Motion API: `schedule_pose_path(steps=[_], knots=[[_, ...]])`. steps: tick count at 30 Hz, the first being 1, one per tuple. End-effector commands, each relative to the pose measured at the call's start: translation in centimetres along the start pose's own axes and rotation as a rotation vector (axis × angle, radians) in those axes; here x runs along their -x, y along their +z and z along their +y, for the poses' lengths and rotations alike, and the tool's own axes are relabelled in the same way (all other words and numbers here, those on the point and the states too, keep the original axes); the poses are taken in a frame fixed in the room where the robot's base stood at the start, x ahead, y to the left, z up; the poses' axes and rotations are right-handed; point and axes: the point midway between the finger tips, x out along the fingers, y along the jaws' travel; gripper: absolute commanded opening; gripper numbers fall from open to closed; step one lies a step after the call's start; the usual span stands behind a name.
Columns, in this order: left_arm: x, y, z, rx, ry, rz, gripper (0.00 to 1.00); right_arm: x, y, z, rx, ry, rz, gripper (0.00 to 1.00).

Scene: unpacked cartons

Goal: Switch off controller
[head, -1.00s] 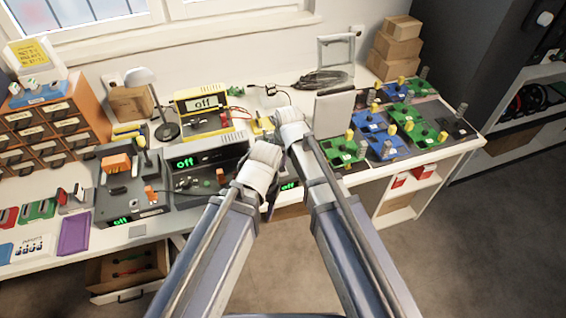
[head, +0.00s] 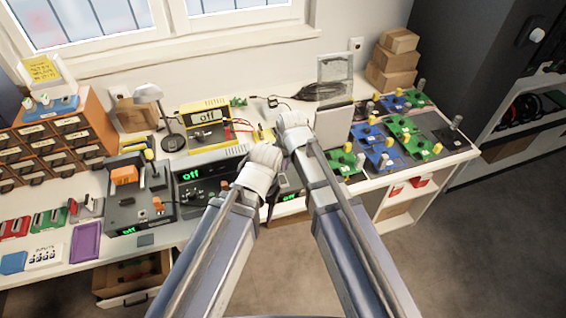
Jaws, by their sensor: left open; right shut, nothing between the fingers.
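Several devices on the bench show "off". A dark grey box (head: 128,205) with an orange switch and a black lever stands at the left, its small display reading green "off". A black unit (head: 205,178) beside it reads "off". A yellow-framed device (head: 207,117) behind reads "off". Another "off" display (head: 290,197) is partly hidden by my arms. I cannot tell which one is the controller. My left gripper (head: 262,165) is open, just right of the black unit. My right gripper (head: 293,125) is shut and empty, above and right of it. Both fingertips are mostly hidden behind the wrists.
Green and blue circuit boards (head: 390,145) cover the right of the bench. A grey panel (head: 333,124) stands near my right gripper. A desk lamp (head: 150,95), an orange drawer cabinet (head: 55,140) and a purple tray (head: 86,243) are at the left. An open drawer (head: 130,275) hangs below.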

Motion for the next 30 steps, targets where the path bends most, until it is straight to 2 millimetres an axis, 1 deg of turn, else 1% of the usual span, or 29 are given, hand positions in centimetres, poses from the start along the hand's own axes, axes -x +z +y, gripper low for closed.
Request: schedule_pose_path(steps=[1,9,12,16,26,28,29,30], knots=[[1.7,0.1,-0.2,0.0,0.0,0.0,0.5,1.8,0.3,0.0,0.0,0.0,0.0,0.0],[5.6,0.3,-0.5,0.0,0.0,0.0,0.5,6.2,1.4,0.0,0.0,0.0,0.0,0.0],[6.6,0.4,-0.6,0.0,0.0,0.0,0.5,7.3,1.7,0.0,0.0,0.0,0.0,0.0],[7.2,0.4,-0.7,0.0,0.0,0.0,0.5,7.9,1.9,0.0,0.0,0.0,0.0,0.0],[7.1,0.4,-0.7,0.0,0.0,0.0,0.5,7.8,2.0,0.0,0.0,0.0,-0.001,0.0],[7.1,0.4,-0.7,0.0,0.0,0.0,0.5,8.0,3.0,-0.1,0.003,0.005,-0.017,0.0],[7.1,0.4,-0.7,0.0,0.0,0.0,0.5,8.1,3.9,-0.1,0.006,0.009,-0.034,0.0],[7.1,0.4,-0.7,0.0,0.0,0.0,0.5,8.4,5.5,-0.2,0.011,0.017,-0.065,0.0]])
